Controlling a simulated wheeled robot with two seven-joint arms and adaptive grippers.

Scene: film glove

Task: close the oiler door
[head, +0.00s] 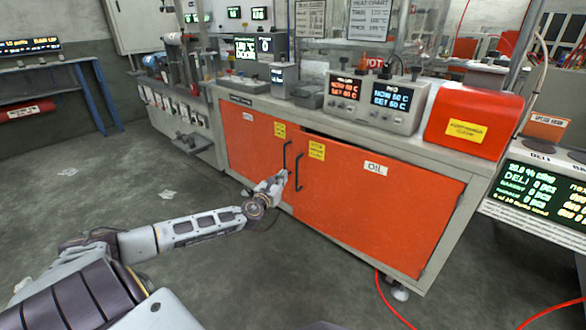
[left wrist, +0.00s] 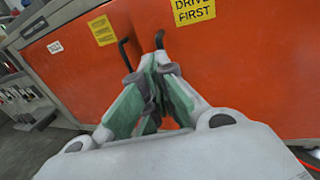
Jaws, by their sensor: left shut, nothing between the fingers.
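The orange cabinet door labelled OIL (head: 410,215) is the right one of a pair under the workbench. A dark gap shows along its top edge on the handle side, so it looks slightly ajar. Its black bar handle (head: 299,172) is beside the handle (head: 286,157) of the left orange door (head: 250,150). My left gripper (head: 282,177) is shut and empty in front of the doors' meeting edges, by the lower handle ends. My right gripper is out of view.
The bench top above holds two heater units with displays (head: 375,100) and a red box (head: 473,122). A scale with a lit display (head: 543,190) stands at the right. A red cable (head: 392,310) lies on the floor. The floor before the doors is mostly clear.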

